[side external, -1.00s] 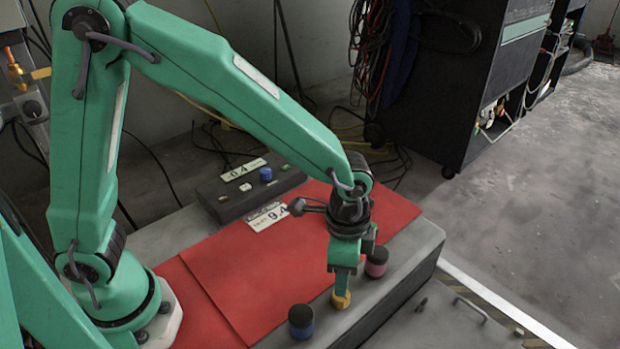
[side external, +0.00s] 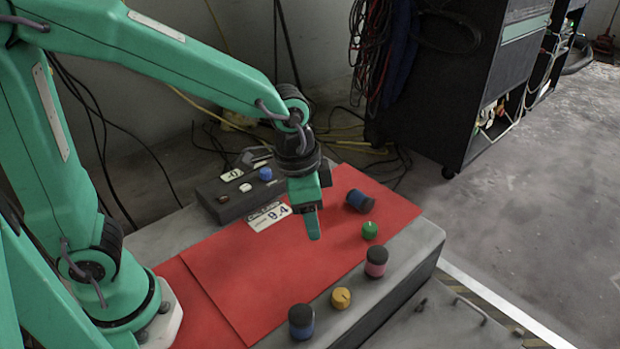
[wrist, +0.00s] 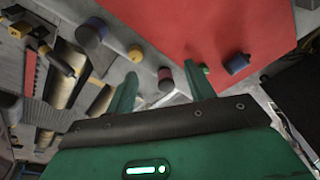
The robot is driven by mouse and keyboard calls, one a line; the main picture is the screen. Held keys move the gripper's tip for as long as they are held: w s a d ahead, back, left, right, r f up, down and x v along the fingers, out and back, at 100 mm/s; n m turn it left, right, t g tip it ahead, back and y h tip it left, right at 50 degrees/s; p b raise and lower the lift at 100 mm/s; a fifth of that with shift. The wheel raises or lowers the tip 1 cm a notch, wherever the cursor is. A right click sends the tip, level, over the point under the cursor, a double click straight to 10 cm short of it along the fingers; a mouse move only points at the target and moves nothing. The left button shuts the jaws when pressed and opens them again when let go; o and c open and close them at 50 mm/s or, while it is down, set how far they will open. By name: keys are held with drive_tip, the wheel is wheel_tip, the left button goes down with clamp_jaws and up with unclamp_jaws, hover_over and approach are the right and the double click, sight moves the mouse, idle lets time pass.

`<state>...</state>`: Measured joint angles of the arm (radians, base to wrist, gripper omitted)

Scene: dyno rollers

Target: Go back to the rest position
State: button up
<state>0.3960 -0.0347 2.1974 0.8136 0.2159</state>
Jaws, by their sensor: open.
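My gripper (side external: 313,228) hangs above the red mat (side external: 240,282) in the side view, clear of the rollers and knobs. In the wrist view my gripper (wrist: 160,80) shows two green fingers spread apart with nothing held between them. A yellow knob (side external: 341,298) sits on the grey ledge between a blue-and-black roller (side external: 302,322) and a pink-and-black roller (side external: 376,262). A green knob (side external: 370,230) and another blue roller (side external: 360,201), lying tilted, are on the red mat.
A dark control box (side external: 235,190) with a blue knob (side external: 265,174) stands at the mat's back edge. A white card (side external: 269,216) lies near it. A black cabinet (side external: 465,90) stands on the floor behind. The air around my gripper is clear.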

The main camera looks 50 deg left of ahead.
drive_tip(key=s+a+r+n+t, duration=0.2)
drive_tip(key=s+a+r+n, duration=0.1)
drive_tip(key=s+a+r, duration=0.1)
drive_tip(key=s+a+r+n+t, duration=0.2)
drive_tip(key=s+a+r+n, duration=0.2)
drive_tip(key=a, duration=0.5)
drive_tip(key=shift+s+a+y, duration=0.25)
drive_tip(key=shift+s+y, duration=0.15)
drive_tip(key=shift+s, duration=0.5)
drive_tip(key=shift+r, duration=0.1)
idle(1.4)
